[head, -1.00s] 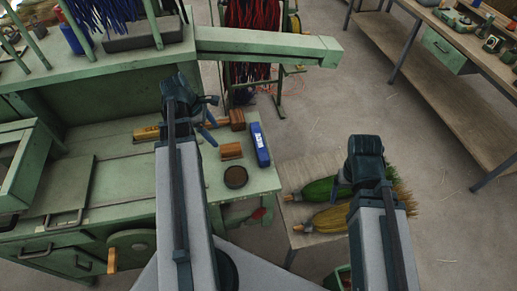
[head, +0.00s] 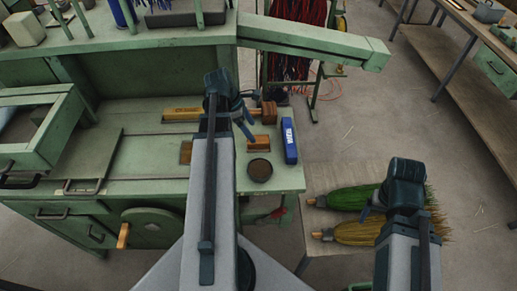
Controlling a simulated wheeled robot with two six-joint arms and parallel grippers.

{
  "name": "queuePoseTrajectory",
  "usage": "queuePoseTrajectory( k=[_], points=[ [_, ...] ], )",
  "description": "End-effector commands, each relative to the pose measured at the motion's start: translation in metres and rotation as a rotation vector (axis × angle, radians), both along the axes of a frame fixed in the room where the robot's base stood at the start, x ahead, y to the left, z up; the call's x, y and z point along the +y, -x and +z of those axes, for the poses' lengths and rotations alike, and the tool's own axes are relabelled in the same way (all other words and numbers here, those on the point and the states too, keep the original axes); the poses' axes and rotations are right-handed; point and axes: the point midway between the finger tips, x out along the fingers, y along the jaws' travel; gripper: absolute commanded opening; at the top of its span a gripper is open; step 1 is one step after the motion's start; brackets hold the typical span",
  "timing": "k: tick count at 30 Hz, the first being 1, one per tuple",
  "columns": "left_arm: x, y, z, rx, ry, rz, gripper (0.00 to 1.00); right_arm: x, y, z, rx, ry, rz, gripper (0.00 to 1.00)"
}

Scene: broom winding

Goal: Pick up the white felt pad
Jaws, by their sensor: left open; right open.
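I cannot make out a thing that is surely the white felt pad. A pale off-white block (head: 25,29) stands on the upper green shelf at the far left; I cannot tell whether it is felt. My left gripper (head: 246,122) is open over the green bench, near a wooden block, far to the right of and below the pale block. My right gripper (head: 374,206) is open above the brooms at the lower right. Its fingers are partly hidden by the wrist.
The green bench (head: 100,145) holds a blue box (head: 289,141), a round dark tin (head: 260,170) and wooden blocks (head: 258,143). A green beam (head: 315,42) juts right from the shelf. A green broom (head: 345,198) and yellow broom (head: 350,233) lie on a low table.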

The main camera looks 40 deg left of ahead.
Motion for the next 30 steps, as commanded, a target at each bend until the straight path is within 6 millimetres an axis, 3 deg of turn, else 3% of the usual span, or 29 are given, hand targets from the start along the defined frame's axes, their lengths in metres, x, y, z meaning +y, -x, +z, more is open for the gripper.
queuePoseTrajectory(
  k=[1, 3, 13, 24, 30],
  points=[
    [-0.003, -0.002, -0.014, 0.0, 0.0, -0.002, 0.9, 0.0, 0.0, -0.014, 0.0, 0.0, 0.0, 0.84],
    [-0.005, -0.004, -0.019, 0.0, 0.0, -0.002, 0.9, 0.0, 0.0, -0.019, 0.0, 0.0, 0.0, 0.84],
    [-0.007, -0.006, -0.024, 0.0, 0.0, -0.001, 0.9, 0.0, 0.0, -0.023, 0.0, 0.0, 0.0, 0.84],
    [-0.018, -0.018, -0.064, -0.001, -0.001, -0.003, 0.9, 0.0, 0.0, -0.064, 0.0, 0.0, 0.0, 0.84],
    [-0.021, -0.02, -0.068, 0.0, 0.0, -0.001, 0.9, 0.0, 0.0, -0.068, 0.0, 0.0, 0.0, 0.84]
  ],
)
